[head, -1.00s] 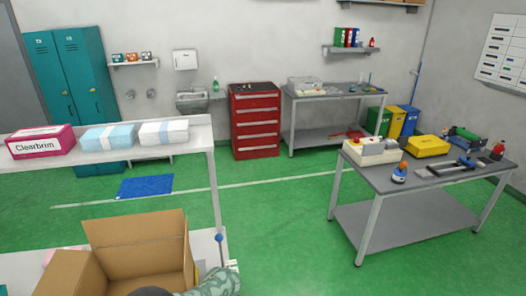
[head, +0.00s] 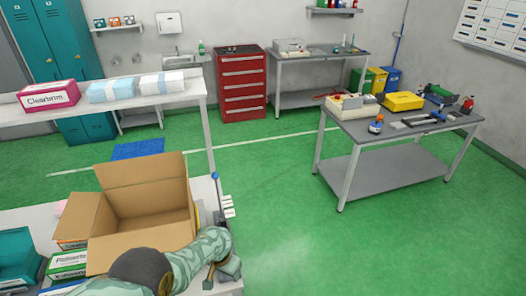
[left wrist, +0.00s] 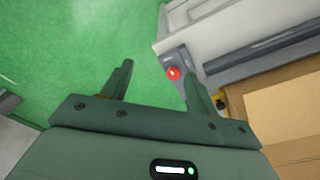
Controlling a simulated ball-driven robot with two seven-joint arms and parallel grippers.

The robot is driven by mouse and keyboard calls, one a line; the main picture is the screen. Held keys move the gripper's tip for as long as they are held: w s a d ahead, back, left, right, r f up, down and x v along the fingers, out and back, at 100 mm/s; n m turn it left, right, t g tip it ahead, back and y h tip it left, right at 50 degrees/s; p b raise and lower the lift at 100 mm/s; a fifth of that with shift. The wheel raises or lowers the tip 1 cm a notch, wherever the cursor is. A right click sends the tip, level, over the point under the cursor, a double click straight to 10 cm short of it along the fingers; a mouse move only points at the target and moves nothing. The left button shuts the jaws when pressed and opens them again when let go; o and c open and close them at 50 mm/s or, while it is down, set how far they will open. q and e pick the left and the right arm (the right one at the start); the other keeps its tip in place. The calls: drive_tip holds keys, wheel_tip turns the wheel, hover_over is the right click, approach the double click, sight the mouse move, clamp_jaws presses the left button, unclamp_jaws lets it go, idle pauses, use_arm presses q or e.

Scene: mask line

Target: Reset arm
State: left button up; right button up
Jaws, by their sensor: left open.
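My left arm reaches in from the lower left in the head view, its patterned sleeve passing in front of an open cardboard box (head: 145,185). My left gripper (head: 223,272) hangs at the right end of the bench, near its edge and right of the box. In the left wrist view the left gripper (left wrist: 156,72) has its two dark green fingers spread apart with nothing between them. Green floor shows beyond the fingers, with the bench edge and cardboard to the right. My right gripper is not in view.
A raised white shelf (head: 120,107) holds a pink Clearbrim box (head: 48,96), light-blue packs (head: 111,90) and white packs (head: 162,83). A teal bin (head: 18,258) sits lower left. A red knob (left wrist: 173,73) is close to the right finger. Open floor lies right, before a grey table (head: 395,184).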

use_arm(q)
drive_tip(key=w+a+f+n+t+b, duration=0.1)
drive_tip(key=w+f+t+b, duration=0.2)
drive_tip(key=w+f, duration=0.15)
drive_tip(key=s+a+f+b, duration=0.3)
drive_tip(key=s+f+b, duration=0.45)
drive_tip(key=f, duration=0.55)
drive_tip(key=s+a+f+b, duration=0.4)
drive_tip(key=s+f+b, duration=0.3)
drive_tip(key=f, duration=0.5)
drive_tip(key=s+a+f+g+b, duration=0.1)
drive_tip(key=s+f+b, duration=0.2)
drive_tip(key=s+f, duration=0.3)
drive_tip(key=s+a+f+g+b, duration=0.1)
drive_tip(key=s+f+b, duration=0.3)
drive_tip(key=s, duration=1.3)
drive_tip(key=s+a+f+g+b, duration=0.1)
drive_tip(key=s+a+f+b, duration=0.2)
drive_tip(key=s+f, duration=0.6)
drive_tip(key=s+b, duration=0.1)
drive_tip(key=s, duration=0.2)
drive_tip(key=shift+a, duration=0.2)
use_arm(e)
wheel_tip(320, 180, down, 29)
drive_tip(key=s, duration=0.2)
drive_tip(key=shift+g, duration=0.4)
